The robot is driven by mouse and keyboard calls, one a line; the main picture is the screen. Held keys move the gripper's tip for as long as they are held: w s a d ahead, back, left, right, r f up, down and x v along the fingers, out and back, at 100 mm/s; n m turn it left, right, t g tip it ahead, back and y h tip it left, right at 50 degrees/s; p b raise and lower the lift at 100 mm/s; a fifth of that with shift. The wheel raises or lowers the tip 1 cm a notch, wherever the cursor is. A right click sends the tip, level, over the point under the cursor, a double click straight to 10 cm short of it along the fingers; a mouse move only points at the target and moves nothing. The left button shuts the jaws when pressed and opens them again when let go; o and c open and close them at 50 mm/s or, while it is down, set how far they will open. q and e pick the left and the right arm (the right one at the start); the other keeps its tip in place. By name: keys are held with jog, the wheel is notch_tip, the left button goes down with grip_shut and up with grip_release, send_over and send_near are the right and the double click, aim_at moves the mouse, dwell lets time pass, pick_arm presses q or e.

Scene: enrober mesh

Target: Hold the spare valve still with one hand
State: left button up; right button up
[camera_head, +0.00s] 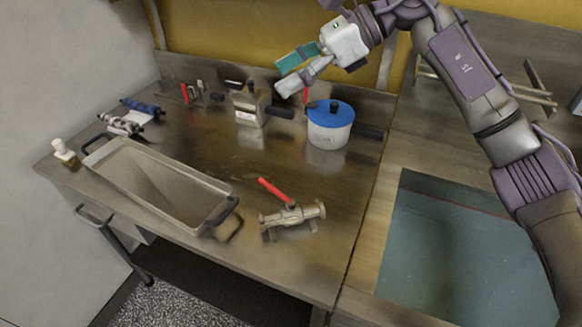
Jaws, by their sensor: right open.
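The spare valve (291,216) lies near the front of the metal worktop. It has a metallic body with round ends and a red lever handle (275,191) that points up and to the left. My right gripper (289,75) is high over the back of the worktop, well apart from the valve. Its fingers are spread, with one teal finger pad showing, and nothing is between them. My left gripper is not in the view.
A blue-lidded pot (330,140) stands below and right of my right gripper. A metal box with a dark handle (249,107) is beside it. A long empty tray (150,195) lies left of the valve. A small bottle (64,152) stands at the left edge.

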jog(key=s+a+f+n+h, duration=0.2)
jog(key=s+f+h, duration=0.3)
jog(key=f, duration=0.4)
jog(key=h, duration=0.6)
send_over(291, 201)
jog(key=shift+n+t, duration=0.4)
notch_tip(291, 201, down, 7)
jog(key=shift+a+r, duration=0.1)
jog(key=shift+a, duration=0.05)
jog(key=shift+f+h, duration=0.3)
jog(key=shift+f, duration=0.05)
notch_tip(291, 201, down, 12)
jog(key=shift+r, duration=0.2)
grip_shut()
